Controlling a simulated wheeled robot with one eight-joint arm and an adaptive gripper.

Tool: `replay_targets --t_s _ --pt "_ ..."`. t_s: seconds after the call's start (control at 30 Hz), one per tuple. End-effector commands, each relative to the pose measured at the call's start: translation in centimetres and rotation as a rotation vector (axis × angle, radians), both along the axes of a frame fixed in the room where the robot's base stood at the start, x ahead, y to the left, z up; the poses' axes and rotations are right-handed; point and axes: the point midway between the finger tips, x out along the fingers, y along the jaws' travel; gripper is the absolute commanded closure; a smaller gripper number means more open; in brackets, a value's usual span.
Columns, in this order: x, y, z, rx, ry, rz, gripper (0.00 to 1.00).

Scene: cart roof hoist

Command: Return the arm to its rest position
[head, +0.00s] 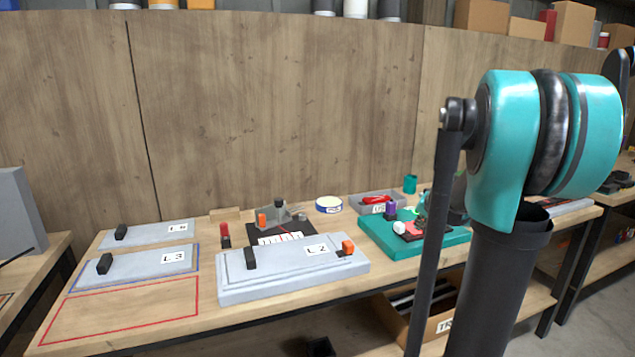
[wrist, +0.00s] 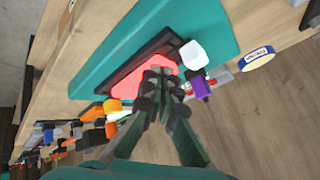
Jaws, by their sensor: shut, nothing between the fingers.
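My gripper (wrist: 162,80) is shut and empty. In the wrist view its fingertips overlap a red piece (wrist: 128,90) on a dark plate; I cannot tell whether they touch it. The plate sits on a teal base (wrist: 215,25), with a white block (wrist: 194,54) at its corner. In the head view my arm stands large at the right and hides part of the teal base (head: 378,240). The gripper is hard to make out there.
A grey panel marked L2 (head: 290,281) lies left of the teal base, with panel L3 (head: 148,263) further left. A tape roll (head: 328,205) and a grey tray (head: 362,207) stand behind. A red-outlined area (head: 125,309) at front left is bare.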

Motion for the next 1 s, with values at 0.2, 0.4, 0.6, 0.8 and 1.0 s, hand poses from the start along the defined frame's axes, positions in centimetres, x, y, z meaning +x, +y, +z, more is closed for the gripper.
replay_targets --t_s 0.2,0.4,0.6,0.8,1.0 --pt "-7.1 5.8 -3.5 -0.078 0.085 0.149 1.0" --pt "-18.0 11.3 -9.0 -0.195 0.2 0.355 1.0" --pt "-26.6 13.5 -13.4 -0.291 0.285 0.508 1.0" --pt "-29.7 13.8 -15.1 -0.326 0.318 0.563 1.0" --pt "-29.8 13.8 -15.1 -0.327 0.319 0.564 1.0"
